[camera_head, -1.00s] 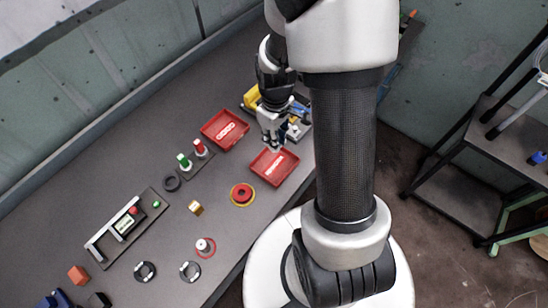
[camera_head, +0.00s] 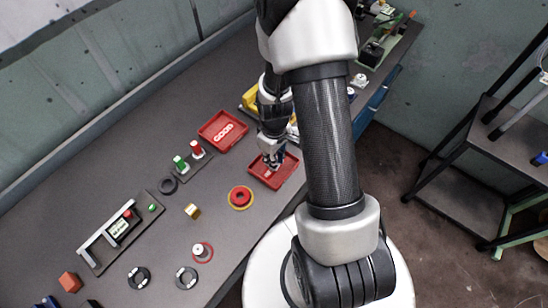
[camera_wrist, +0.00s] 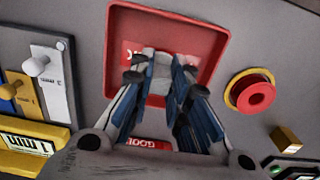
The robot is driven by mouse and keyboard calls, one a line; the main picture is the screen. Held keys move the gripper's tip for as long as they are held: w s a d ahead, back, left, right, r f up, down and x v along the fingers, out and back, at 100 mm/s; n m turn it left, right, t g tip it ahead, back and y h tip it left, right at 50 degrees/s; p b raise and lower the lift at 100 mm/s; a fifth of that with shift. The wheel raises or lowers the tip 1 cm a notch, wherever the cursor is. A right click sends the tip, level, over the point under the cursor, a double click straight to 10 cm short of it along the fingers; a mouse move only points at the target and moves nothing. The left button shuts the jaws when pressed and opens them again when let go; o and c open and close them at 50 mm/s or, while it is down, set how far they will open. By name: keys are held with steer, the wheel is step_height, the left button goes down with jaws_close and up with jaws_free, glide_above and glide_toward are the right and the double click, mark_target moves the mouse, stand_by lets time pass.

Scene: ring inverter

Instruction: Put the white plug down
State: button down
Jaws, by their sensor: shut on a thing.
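My gripper (camera_head: 273,163) is low over the near red tray (camera_head: 288,181), pointing down into it. In the wrist view the blue-and-grey fingers (camera_wrist: 160,80) are closed around a pale grey-white piece, the white plug (camera_wrist: 160,68). The plug sits over the inside of the red tray (camera_wrist: 221,50), in front of its pale label. The fingers hide part of the plug, and I cannot tell whether it touches the tray floor.
A second red tray (camera_head: 205,133) labelled GOOD lies just behind.

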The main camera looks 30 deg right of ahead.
steer(key=shift+f, duration=0.2)
steer(key=c, duration=1.5)
jaws_free()
steer(key=shift+c, duration=0.2)
step_height(320, 180, up, 21)
steer(key=a+t+p, duration=0.1)
steer(key=a+p, duration=0.2)
steer(key=s+a+r+m+t, duration=0.1)
steer(key=s+a+r+m, duration=0.1)
steer(key=s+a+r, duration=0.2)
steer(key=s+a+r+m+t, duration=0.2)
steer(key=s+a+r, duration=0.1)
steer(key=s+r, duration=0.6)
steer(key=shift+s+a+r+t, duration=0.3)
steer(key=shift+a+r, duration=0.05)
steer(key=shift+r, duration=0.5)
